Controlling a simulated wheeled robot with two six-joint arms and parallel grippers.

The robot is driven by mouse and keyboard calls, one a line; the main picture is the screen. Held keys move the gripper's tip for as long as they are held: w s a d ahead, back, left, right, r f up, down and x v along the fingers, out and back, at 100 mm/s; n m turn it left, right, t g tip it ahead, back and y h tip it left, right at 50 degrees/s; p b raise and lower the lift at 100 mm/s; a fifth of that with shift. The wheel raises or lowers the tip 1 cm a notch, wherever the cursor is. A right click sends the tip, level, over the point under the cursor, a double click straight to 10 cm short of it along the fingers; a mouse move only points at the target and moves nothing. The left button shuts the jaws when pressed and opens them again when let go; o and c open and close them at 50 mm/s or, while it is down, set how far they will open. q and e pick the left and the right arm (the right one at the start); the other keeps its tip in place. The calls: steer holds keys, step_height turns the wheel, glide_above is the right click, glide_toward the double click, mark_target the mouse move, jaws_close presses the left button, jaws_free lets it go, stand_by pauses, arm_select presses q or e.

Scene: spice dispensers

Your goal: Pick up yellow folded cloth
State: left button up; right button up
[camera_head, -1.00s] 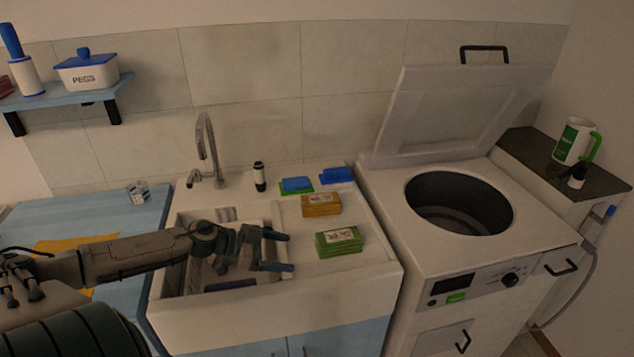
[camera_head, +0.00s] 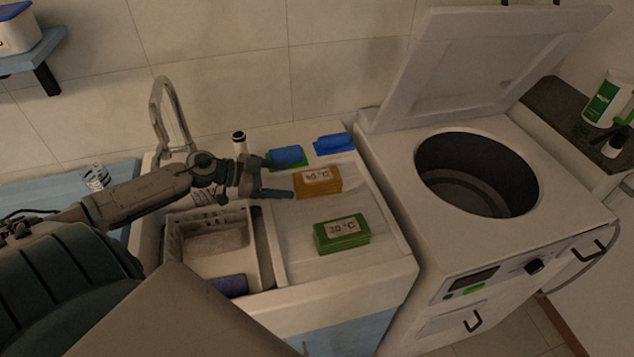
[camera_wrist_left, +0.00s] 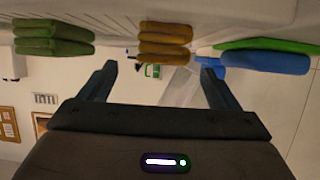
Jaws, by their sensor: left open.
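The yellow folded cloth (camera_head: 318,182), a stack with a white "40 °C" label on top, lies on the sink's drainboard. My left gripper (camera_head: 280,178) is open and empty just left of it, fingers pointing toward it. In the left wrist view, which looks upside down, the yellow cloth (camera_wrist_left: 165,42) appears ahead between the two open fingers (camera_wrist_left: 160,78), apart from both. My right gripper is not in view.
A green folded stack (camera_head: 341,234) lies in front of the yellow one. A basin (camera_head: 210,240) is at left, an open washing machine (camera_head: 476,175) at right.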

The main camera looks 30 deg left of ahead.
mark_target(294, 180)
arm_select(q)
steer(key=x, duration=0.2)
steer(key=shift+w+d+f, duration=0.1)
steer(key=shift+w+f, duration=0.1)
steer(key=shift+w+d+f+p, duration=0.1)
steer(key=shift+w+d+p, duration=0.2)
steer(key=p+x, duration=0.1)
steer(key=x, duration=0.2)
steer(key=shift+w+d+f, duration=0.1)
steer(key=shift+w+f, duration=0.1)
steer(key=shift+w+d+f, duration=0.25)
steer(key=shift+w+d, duration=0.05)
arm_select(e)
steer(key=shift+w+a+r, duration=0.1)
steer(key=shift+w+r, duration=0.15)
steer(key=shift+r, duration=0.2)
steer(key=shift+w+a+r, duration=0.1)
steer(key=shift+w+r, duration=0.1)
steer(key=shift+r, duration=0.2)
arm_select(q)
steer(key=c, duration=1.1)
